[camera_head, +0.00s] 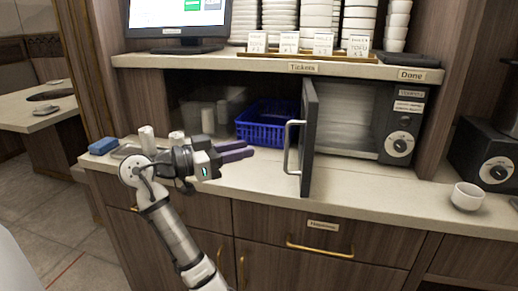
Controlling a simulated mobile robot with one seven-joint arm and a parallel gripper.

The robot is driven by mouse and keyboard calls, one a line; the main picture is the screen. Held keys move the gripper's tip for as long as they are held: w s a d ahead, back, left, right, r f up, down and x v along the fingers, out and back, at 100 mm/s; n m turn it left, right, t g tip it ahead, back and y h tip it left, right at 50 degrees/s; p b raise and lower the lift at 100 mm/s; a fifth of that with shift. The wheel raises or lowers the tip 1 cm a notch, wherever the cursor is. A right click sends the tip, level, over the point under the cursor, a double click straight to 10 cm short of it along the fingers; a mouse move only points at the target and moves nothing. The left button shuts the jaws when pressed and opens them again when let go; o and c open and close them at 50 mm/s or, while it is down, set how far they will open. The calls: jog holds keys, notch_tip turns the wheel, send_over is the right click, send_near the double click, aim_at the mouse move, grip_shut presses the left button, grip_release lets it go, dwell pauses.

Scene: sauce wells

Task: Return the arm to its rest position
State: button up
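My gripper (235,152) is above the left part of the counter, pointing right. Its two purple fingers look close together, one above the other. I cannot tell whether they touch. I see nothing held between them. The fingertips are a little left of the microwave's open door and its handle, and appear apart from the handle. My arm comes up from the bottom of the picture, in front of the cabinet.
The microwave (398,125) has its door (308,135) swung open over the counter (340,185). A blue basket (265,129) stands behind my gripper. A white bowl (467,196) is at right. A blue sponge (103,146) lies at left. A monitor (178,22) stands on the upper shelf.

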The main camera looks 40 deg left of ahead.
jog(key=shift+s+a, duration=0.3)
jog(key=shift+s, duration=0.3)
